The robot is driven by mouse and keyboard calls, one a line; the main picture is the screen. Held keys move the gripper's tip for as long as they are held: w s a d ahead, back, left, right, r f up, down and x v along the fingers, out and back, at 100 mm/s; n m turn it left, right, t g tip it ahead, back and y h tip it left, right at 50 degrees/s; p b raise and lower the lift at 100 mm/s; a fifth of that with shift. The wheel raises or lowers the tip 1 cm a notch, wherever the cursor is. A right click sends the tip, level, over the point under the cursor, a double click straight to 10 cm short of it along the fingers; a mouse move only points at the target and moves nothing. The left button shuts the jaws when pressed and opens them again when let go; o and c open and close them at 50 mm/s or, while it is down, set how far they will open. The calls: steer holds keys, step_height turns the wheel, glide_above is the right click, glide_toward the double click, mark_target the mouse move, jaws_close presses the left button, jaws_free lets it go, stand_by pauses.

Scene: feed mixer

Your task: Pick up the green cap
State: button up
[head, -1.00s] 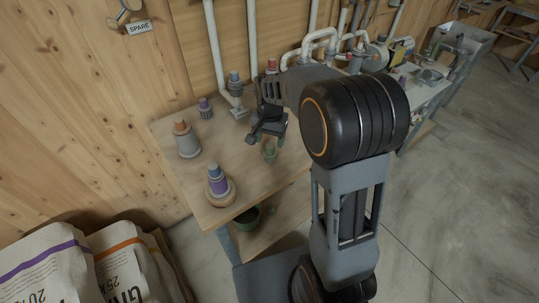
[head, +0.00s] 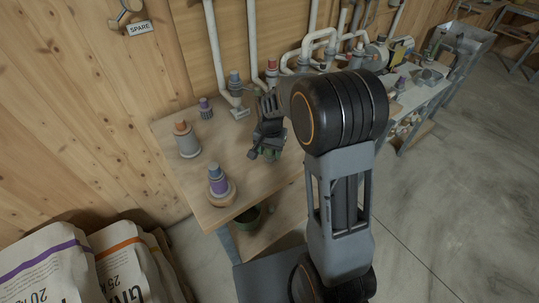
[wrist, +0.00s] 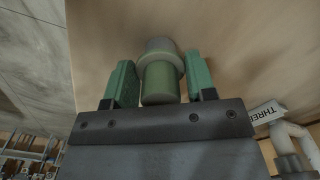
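The green cap (wrist: 160,84) is a small green cylinder with a wider rim and a greyish end; it shows in the wrist view between the two green-padded fingers of my gripper (wrist: 161,66). The fingers stand on either side of it with narrow gaps, so my gripper is open around it and not clamped. In the head view my gripper (head: 266,151) points down at the wooden table (head: 225,135) and mostly hides the cap; green shows at the fingers, but I cannot tell cap from pads there.
An orange-topped grey piece (head: 187,142), a small purple cap (head: 205,108) and a purple-banded piece on a round wooden base (head: 220,187) stand left of my gripper. White pipes (head: 216,60) rise behind. Feed sacks (head: 120,262) lie at lower left.

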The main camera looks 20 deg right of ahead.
steer(key=c, duration=0.5)
steer(key=shift+r, duration=0.15)
steer(key=shift+r, duration=0.25)
steer(key=r, duration=0.3)
steer(key=shift+s+d+r, duration=0.1)
steer(key=shift+s+d, duration=0.1)
steer(key=shift+d, duration=0.1)
steer(key=s+d+r+b, duration=0.1)
steer(key=s+d+r, duration=0.7)
steer(key=d+r, duration=0.1)
steer(key=shift+s+d, duration=0.35)
steer(key=shift+d, duration=0.2)
